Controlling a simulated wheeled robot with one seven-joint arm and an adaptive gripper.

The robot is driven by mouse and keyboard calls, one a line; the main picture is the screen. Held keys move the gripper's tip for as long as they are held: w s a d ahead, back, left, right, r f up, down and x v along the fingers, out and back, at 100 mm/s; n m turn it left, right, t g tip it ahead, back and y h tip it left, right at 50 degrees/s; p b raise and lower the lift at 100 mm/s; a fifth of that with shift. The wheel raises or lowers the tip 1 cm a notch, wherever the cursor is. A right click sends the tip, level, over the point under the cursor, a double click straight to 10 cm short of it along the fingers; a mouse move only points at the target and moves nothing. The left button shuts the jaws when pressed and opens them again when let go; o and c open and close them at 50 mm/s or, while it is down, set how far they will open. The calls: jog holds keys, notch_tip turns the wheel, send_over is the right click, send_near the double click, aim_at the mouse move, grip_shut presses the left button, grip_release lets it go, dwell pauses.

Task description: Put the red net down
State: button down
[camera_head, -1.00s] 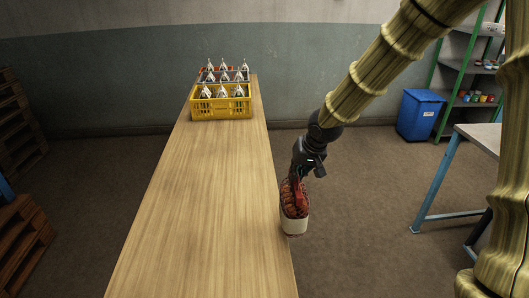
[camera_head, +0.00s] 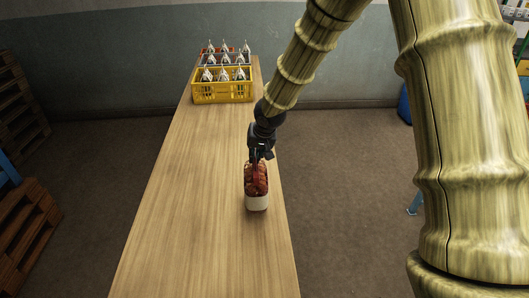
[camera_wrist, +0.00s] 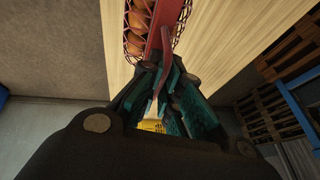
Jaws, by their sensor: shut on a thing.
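The red net (camera_head: 256,178) is filled with brownish-orange round things and has a pale band at its lower end. It hangs upright from my gripper (camera_head: 258,157), over the right part of the long wooden table (camera_head: 190,200). In the wrist view the net (camera_wrist: 136,30) and its red strap show at the top, and the fingers of my gripper (camera_wrist: 160,88) are closed on the strap. I cannot tell whether the net's bottom touches the table.
Yellow, grey and red crates holding several silver-topped items stand at the table's far end; the yellow crate (camera_head: 222,92) is nearest. The table's middle and near part are bare. Wooden pallets (camera_head: 28,225) stand on the floor at the left.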

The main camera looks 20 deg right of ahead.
aim_at(249, 167)
jog(key=shift+w+a+p, duration=0.3)
jog(key=shift+w+a, duration=0.2)
jog(key=shift+a, duration=0.15)
jog(key=shift+f+p, duration=0.7)
jog(key=shift+f, duration=1.2)
jog(key=c, duration=1.6)
grip_release()
jog(key=shift+c, duration=0.2)
jog(key=shift+s, duration=0.1)
jog(key=shift+r, duration=0.2)
jog(key=b+v, duration=0.2)
jog(key=v, duration=0.9)
jog(key=shift+s+r+b, duration=0.2)
jog(key=shift+r+b, duration=0.15)
jog(key=shift+r, duration=0.05)
